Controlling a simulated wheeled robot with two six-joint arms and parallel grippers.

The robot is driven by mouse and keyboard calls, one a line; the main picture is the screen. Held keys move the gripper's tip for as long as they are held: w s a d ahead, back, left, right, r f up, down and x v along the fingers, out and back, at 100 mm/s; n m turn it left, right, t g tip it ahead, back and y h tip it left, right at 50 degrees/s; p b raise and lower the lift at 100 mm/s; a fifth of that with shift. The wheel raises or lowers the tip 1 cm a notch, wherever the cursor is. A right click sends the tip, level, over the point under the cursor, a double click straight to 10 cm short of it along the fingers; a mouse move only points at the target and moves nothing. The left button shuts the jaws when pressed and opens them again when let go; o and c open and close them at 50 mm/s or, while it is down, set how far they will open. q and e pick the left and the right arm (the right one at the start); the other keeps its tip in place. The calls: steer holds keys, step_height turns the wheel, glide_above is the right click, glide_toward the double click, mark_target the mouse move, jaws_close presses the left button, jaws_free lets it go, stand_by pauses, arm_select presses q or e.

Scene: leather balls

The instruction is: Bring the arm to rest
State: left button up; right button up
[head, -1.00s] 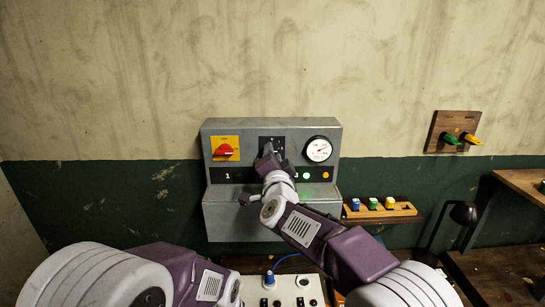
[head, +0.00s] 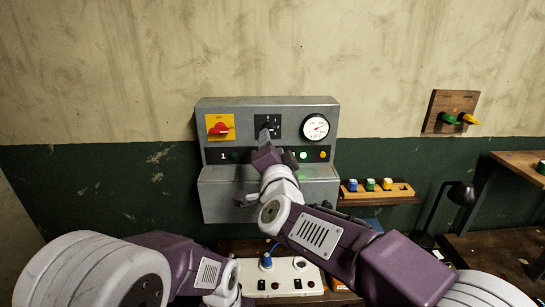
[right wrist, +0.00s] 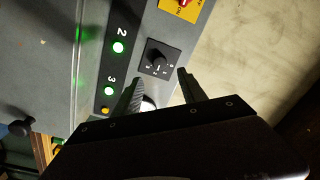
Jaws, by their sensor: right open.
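My right gripper (head: 268,143) is in front of the grey control panel (head: 210,190), with its arm reaching in from the lower right. In the right wrist view its fingers (right wrist: 160,80) are open and empty. A black rotary knob (right wrist: 158,58) on a square dial plate lies just beyond the fingertips, and the fingers look clear of it. In the head view the dial plate (head: 274,122) shows above the gripper, partly hidden by it. My left arm lies low at the left, and its gripper is outside the picture.
The panel has a red switch (head: 219,128), a round gauge (head: 315,127) and lit green lamps (right wrist: 118,47). A wooden shelf with coloured blocks (head: 370,185) is to its right.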

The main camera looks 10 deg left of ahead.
arm_select(q)
steer(key=shift+w+f, duration=0.1)
steer(key=shift+f, duration=0.2)
arm_select(e)
steer(key=shift+v, duration=0.9)
